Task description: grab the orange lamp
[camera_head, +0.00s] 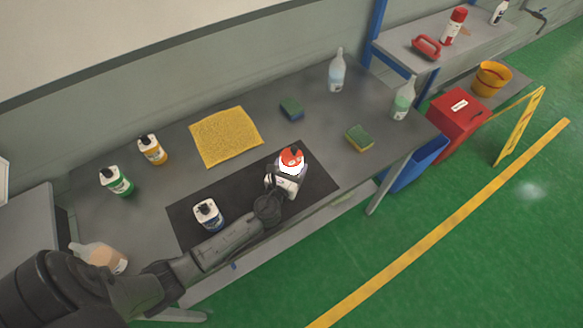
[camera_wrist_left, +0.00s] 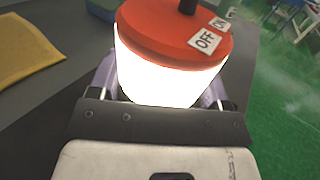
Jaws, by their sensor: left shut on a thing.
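The orange lamp (camera_head: 291,160) has an orange-red cap and a glowing white band. It is over the dark mat (camera_head: 319,180) on the grey table. In the left wrist view the lamp (camera_wrist_left: 168,75) fills the top middle, with ON and OFF labels on its cap. My left gripper (camera_head: 287,180) is around the lamp's lower part and shut on it. Its fingers show at either side of the glowing band in the wrist view. I cannot tell whether the lamp's base touches the mat. My right gripper is not in view.
A white bottle with a blue label (camera_head: 208,215) stands on the mat, left of the lamp. A yellow cloth (camera_head: 226,136), a sponge (camera_head: 291,107) and another sponge (camera_head: 359,138) lie behind. Several bottles stand around the table. Green floor (camera_head: 430,270) is open at the right.

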